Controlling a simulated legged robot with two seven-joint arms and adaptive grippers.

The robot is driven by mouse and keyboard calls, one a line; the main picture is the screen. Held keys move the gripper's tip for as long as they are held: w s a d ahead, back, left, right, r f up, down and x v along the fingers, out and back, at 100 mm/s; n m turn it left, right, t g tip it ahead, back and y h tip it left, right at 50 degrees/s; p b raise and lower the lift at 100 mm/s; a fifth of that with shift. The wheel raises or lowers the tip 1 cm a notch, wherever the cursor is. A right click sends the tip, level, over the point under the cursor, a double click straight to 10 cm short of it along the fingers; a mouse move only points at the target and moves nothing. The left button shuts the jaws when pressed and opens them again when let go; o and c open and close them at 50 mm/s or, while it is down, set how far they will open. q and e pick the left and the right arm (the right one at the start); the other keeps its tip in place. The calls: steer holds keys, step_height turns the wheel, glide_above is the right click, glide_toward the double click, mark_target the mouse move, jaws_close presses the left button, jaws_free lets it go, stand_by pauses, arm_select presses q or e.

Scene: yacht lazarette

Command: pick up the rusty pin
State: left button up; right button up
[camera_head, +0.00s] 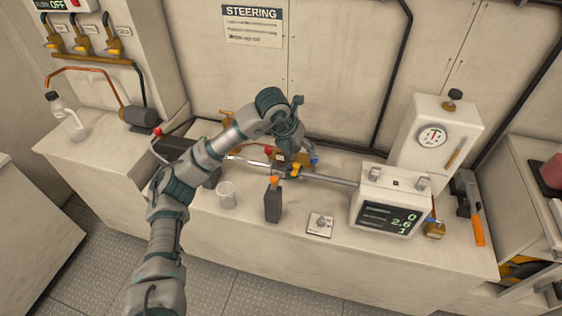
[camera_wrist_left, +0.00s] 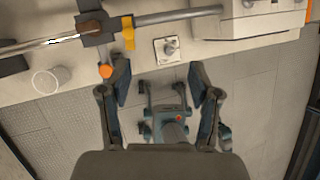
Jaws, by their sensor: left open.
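My left gripper (camera_head: 297,153) is over the steering rod in the middle of the bench, pointing down. In the left wrist view its two fingers (camera_wrist_left: 160,88) stand wide apart with nothing between them. I cannot make out a distinct rusty pin; the coupling area is partly hidden by my gripper in the head view. A small square plate (camera_head: 313,231) with a grey knob lies in front of the rod. My right gripper is not in view.
A display box (camera_head: 384,178) and an orange-handled tool (camera_head: 478,226) are at right. Bare bench lies around the square plate.

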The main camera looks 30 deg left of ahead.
arm_select(q)
steer(key=s+a+r+n+y, duration=0.1)
steer(key=a+r+n+y, duration=0.15)
steer(key=a, duration=0.55)
steer(key=b, duration=0.1)
glide_toward(280, 154)
steer(key=shift+g+y, duration=0.25)
steer(key=shift+g, duration=0.05)
steer(key=x, duration=0.4)
steer(key=shift+w+d+f, duration=0.25)
steer(key=shift+d+f, duration=0.1)
steer(key=shift+w+a+f, duration=0.1)
steer(key=shift+w+f, duration=0.1)
steer(key=shift+f, duration=0.3)
steer(key=x, duration=0.4)
steer(key=shift+w+a+f, duration=0.15)
steer(key=shift+w+f, duration=0.1)
steer(key=shift+w, duration=0.1)
steer(key=shift+w+f, duration=0.1)
steer(key=shift+f, duration=0.1)
jaws_close()
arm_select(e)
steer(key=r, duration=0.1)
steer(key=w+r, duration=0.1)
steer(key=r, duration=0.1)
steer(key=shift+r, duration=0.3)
